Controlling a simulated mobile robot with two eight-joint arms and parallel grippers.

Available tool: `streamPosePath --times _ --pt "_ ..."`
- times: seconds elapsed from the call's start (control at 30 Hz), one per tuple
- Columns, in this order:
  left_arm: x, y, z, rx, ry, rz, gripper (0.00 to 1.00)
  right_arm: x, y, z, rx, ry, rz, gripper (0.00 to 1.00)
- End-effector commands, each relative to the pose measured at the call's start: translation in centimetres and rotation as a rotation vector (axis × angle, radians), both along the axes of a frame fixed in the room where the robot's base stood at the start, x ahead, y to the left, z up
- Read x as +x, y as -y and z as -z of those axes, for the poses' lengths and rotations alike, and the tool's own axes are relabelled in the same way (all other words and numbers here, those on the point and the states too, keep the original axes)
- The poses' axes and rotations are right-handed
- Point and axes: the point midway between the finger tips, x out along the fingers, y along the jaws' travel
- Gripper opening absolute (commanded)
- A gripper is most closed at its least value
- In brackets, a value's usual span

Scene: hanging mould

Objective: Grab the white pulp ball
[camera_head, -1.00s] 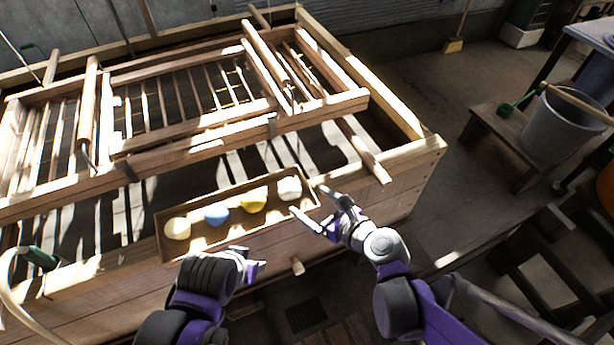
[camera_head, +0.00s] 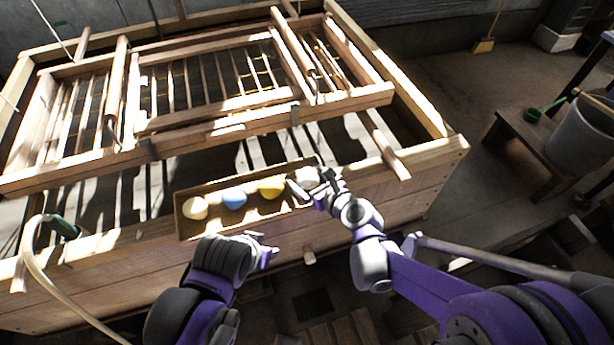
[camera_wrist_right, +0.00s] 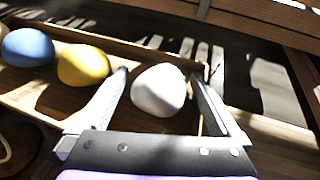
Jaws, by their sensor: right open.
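The white pulp ball (camera_head: 307,176) sits at the right end of a long wooden tray (camera_head: 187,228). In the right wrist view the white ball (camera_wrist_right: 158,90) lies between the two fingers of my right gripper (camera_wrist_right: 162,85), with a gap visible on both sides. My right gripper (camera_head: 312,187) is open at the tray's right end and partly covers the ball in the head view. My left gripper (camera_head: 266,246) is in front of the tray, away from the balls; its finger opening does not show clearly.
A yellow ball (camera_head: 271,187), a blue ball (camera_head: 234,198) and a pale yellow ball (camera_head: 195,208) share the tray. Behind it is a wooden frame (camera_head: 215,128) over a vat. A hose (camera_head: 38,265) hangs at left. A bucket (camera_head: 583,135) stands at right.

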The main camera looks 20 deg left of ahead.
Motion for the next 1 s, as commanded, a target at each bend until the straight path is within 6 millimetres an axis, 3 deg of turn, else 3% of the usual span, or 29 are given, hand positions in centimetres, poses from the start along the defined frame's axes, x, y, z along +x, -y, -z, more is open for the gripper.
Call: streamPosePath --times 0.17,0.63,1.0 --pt "-0.01 0.0 0.02 0.0 0.0 0.0 0.5 -0.02 0.01 0.01 0.0 0.0 0.0 0.98" --pt "0.0 0.0 0.01 0.0 0.0 0.0 0.5 -0.03 0.02 -0.02 0.0 0.0 0.0 0.14" --pt "0.02 0.0 -0.11 0.0 0.001 0.0 0.5 -0.02 0.02 -0.8 0.0 0.0 0.0 0.12"
